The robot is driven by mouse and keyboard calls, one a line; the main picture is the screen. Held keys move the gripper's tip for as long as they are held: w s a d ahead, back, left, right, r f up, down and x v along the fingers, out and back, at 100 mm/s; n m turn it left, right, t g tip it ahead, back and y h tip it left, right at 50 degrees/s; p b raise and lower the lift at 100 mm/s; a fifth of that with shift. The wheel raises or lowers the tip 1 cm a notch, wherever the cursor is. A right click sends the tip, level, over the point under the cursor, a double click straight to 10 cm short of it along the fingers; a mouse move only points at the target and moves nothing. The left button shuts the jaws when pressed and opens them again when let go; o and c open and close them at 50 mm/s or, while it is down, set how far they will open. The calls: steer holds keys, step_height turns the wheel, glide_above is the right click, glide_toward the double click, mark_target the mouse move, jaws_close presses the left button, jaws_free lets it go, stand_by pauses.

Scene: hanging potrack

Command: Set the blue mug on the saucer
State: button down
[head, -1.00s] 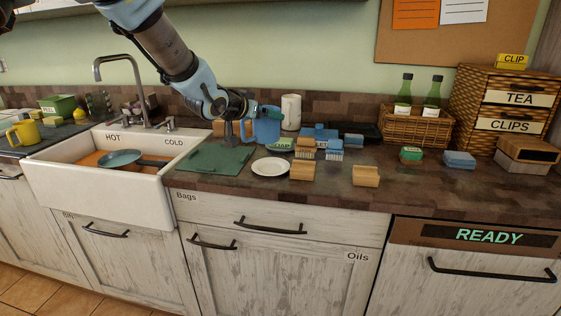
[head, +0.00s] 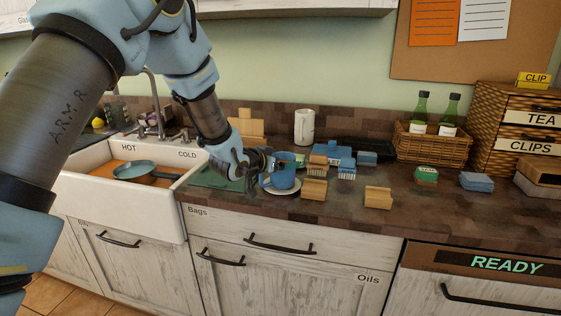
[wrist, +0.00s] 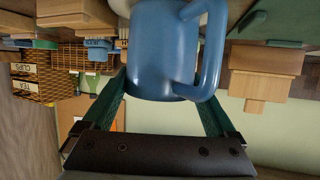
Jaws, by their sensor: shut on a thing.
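The blue mug (head: 284,178) is between the fingers of my gripper (head: 268,166), which is shut on it. In the wrist view the mug (wrist: 162,50) fills the upper middle, with its handle to the right and a green finger on each side. The white saucer (head: 283,193) lies on the counter directly below the mug in the head view. Only its front and side rim show; the mug and gripper hide the rest. The mug looks upright and over the saucer, but I cannot tell if they touch.
Wooden blocks (head: 314,190) and brushes (head: 347,169) stand close to the right of the saucer. A green cutting board (head: 215,180) lies to the left, beside the sink (head: 110,190). The counter's front edge is close to the saucer.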

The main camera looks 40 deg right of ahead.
jaws_free()
steer(key=shift+a+f, duration=0.1)
steer(key=shift+f, duration=0.3)
steer(key=shift+r, duration=0.1)
steer(key=shift+a, duration=0.1)
steer(key=b+v, duration=0.3)
steer(key=v, duration=0.9)
steer(key=shift+r, duration=0.15)
